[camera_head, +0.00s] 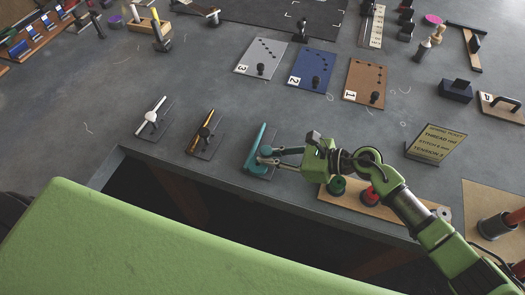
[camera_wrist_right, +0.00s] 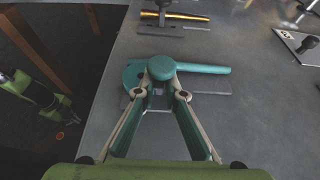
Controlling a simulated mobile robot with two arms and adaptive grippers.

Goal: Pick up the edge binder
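No label marks the edge binder. Three similar tools on dark plates stand near the table's front edge: a white one (camera_head: 151,117), a gold one (camera_head: 204,131) and a teal one with a long bar (camera_head: 256,146). My right gripper (camera_head: 265,156) is at the teal one. In the right wrist view the teal tool (camera_wrist_right: 205,69) lies flat, its round knob (camera_wrist_right: 161,68) rising over my fingertips (camera_wrist_right: 162,93). The fingers stand close on both sides below the knob, a narrow gap between them. Whether they press on it is hidden.
Numbered boards lie behind, brown (camera_head: 366,82), blue (camera_head: 310,68) and grey (camera_head: 260,58). The table's front edge is close. The surface left of the white tool is free.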

